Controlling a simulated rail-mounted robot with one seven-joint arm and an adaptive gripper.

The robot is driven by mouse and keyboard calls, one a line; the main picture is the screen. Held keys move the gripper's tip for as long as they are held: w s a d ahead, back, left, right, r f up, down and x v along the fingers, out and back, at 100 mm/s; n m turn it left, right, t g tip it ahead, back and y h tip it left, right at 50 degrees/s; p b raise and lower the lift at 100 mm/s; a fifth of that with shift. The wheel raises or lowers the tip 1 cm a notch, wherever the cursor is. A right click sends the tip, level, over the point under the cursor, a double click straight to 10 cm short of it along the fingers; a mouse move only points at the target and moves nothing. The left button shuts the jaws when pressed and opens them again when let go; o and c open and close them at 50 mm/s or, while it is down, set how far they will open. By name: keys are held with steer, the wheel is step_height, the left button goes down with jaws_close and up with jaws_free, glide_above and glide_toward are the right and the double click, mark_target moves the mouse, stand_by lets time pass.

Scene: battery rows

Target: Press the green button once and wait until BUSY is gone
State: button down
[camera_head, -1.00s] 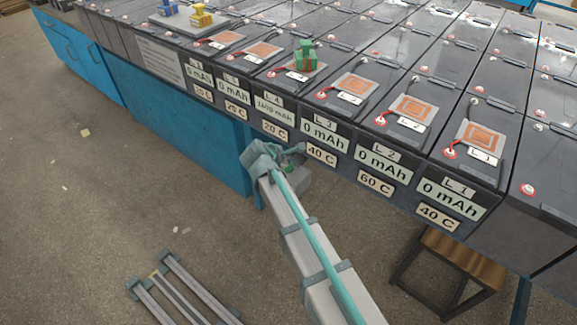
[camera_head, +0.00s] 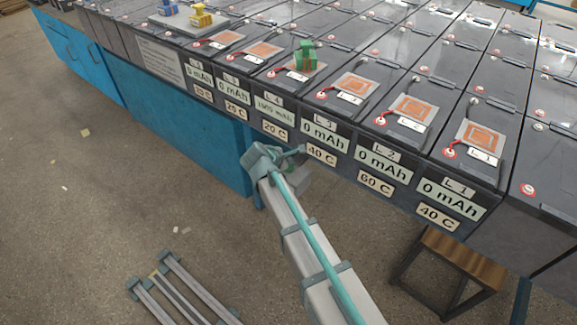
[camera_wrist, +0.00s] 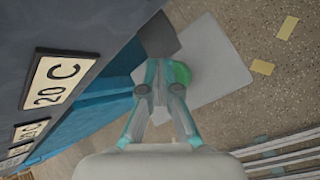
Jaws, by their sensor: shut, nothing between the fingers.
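The green button (camera_wrist: 182,73) shows in the wrist view on a pale grey box (camera_wrist: 218,62). My gripper (camera_wrist: 163,68) is shut and empty, its fingertips over the button's left side and hiding part of it. I cannot tell whether they touch it. In the head view the end of my arm stands in front of the battery row, and the grey box (camera_head: 299,181) shows partly behind it. No BUSY sign can be read in either view.
A green block-like device (camera_head: 305,56) stands on the L_4 battery, whose label (camera_head: 274,110) is too small to read surely. Yellow (camera_head: 201,16) and blue (camera_head: 168,8) devices stand further left. A wooden stool (camera_head: 462,256) is at right; metal rails (camera_head: 185,290) lie on the floor.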

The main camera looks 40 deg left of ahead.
steer(key=shift+f, duration=0.45)
stand_by(0.4)
stand_by(0.3)
steer(key=shift+r+p, duration=0.6)
steer(key=shift+r, duration=0.3)
steer(key=shift+r, duration=0.1)
steer(key=shift+r+p, duration=1.8)
steer(key=shift+r, duration=0.65)
steer(key=shift+f, duration=0.1)
